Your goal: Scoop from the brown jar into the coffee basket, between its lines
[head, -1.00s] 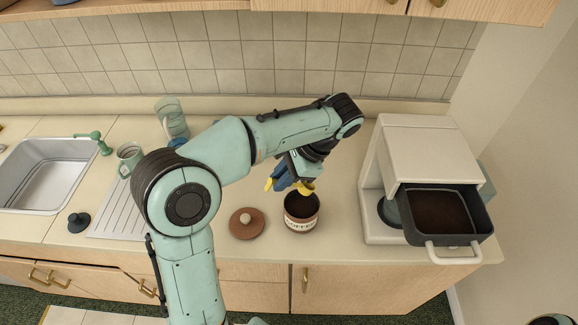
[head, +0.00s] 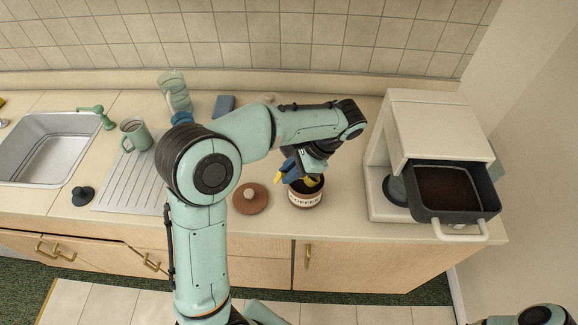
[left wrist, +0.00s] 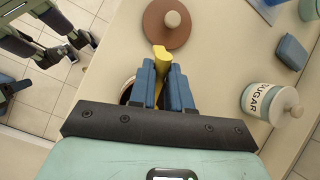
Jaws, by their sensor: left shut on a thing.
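My left gripper (head: 297,168) is shut on the handle of a yellow scoop (head: 310,184), also seen between the blue fingers (left wrist: 162,82) in the left wrist view. The scoop dips into the mouth of the brown jar (head: 305,199), which has a COFFEE label. The jar is upright and open; its contents are mostly hidden, and in the left wrist view only a bit of its rim (left wrist: 127,92) shows. The coffee basket (head: 455,212) sticks out of the white coffee maker at the right, with dark brown grounds inside. Its lines cannot be made out. My right gripper is not seen.
The brown lid (head: 250,199) lies left of the jar. The white coffee maker (head: 436,125) stands at the right. A sugar jar (left wrist: 268,103) and blue box (head: 224,105) stand behind. A mug (head: 136,134) is near the sink (head: 45,150). Counter between jar and coffee maker is clear.

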